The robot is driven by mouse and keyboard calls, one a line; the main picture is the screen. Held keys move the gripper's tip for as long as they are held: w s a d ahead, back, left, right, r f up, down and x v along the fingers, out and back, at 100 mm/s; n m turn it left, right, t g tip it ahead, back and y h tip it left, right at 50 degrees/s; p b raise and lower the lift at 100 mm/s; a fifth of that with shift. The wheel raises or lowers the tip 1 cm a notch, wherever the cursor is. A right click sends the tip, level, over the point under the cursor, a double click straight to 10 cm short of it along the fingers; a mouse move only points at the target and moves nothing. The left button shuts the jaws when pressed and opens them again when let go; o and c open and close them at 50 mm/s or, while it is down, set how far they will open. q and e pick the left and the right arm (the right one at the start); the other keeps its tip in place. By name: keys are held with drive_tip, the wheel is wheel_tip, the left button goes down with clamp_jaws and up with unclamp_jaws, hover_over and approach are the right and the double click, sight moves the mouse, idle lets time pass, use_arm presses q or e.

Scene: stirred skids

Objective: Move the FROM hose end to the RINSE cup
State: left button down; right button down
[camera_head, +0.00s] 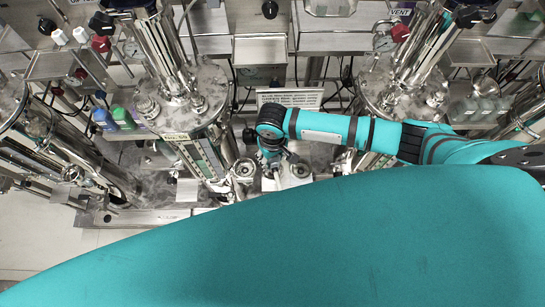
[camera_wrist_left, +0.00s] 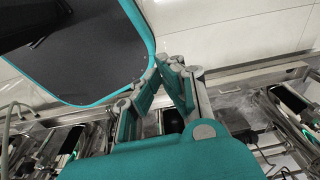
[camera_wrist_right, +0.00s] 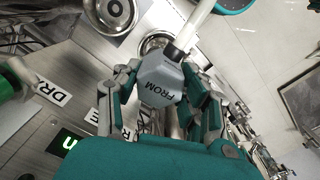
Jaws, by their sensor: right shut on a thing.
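My right gripper (camera_wrist_right: 158,92) is shut on the grey FROM hose end (camera_wrist_right: 162,82), whose FROM lettering faces the camera in the right wrist view. A white tube runs up from it. A round metal cup (camera_wrist_right: 108,12) lies at the top of that view, and a second cup (camera_wrist_right: 153,44) lies just beyond the hose end, partly covered by it. I cannot read which one is the RINSE cup. In the head view my right gripper (camera_head: 272,168) points down between two round cups. My left gripper (camera_wrist_left: 169,64) has its fingertips together, with nothing visible between them.
A white DR label (camera_wrist_right: 51,92) and a green lit display (camera_wrist_right: 66,141) lie on the metal deck. Steel vessels (camera_head: 185,95) stand left and right in the head view. Blue and green bottles (camera_head: 105,119) stand at the left. Bare floor (camera_head: 40,230) shows at lower left.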

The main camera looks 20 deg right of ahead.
use_arm(q)
drive_tip(key=shift+d+f, duration=0.2)
drive_tip(key=shift+d, duration=0.4)
use_arm(e)
drive_tip(key=shift+f, duration=0.15)
drive_tip(key=shift+f, duration=0.1)
use_arm(q)
drive_tip(key=shift+s+a+f+b, duration=0.1)
drive_tip(key=shift+a+f+b, duration=0.1)
drive_tip(key=shift+f+b, duration=0.45)
use_arm(e)
drive_tip(key=shift+f, duration=1.2)
drive_tip(key=shift+f, duration=0.45)
use_arm(q)
drive_tip(key=shift+f, duration=0.2)
use_arm(e)
drive_tip(key=c, duration=0.6)
unclamp_jaws()
drive_tip(key=shift+c, duration=0.2)
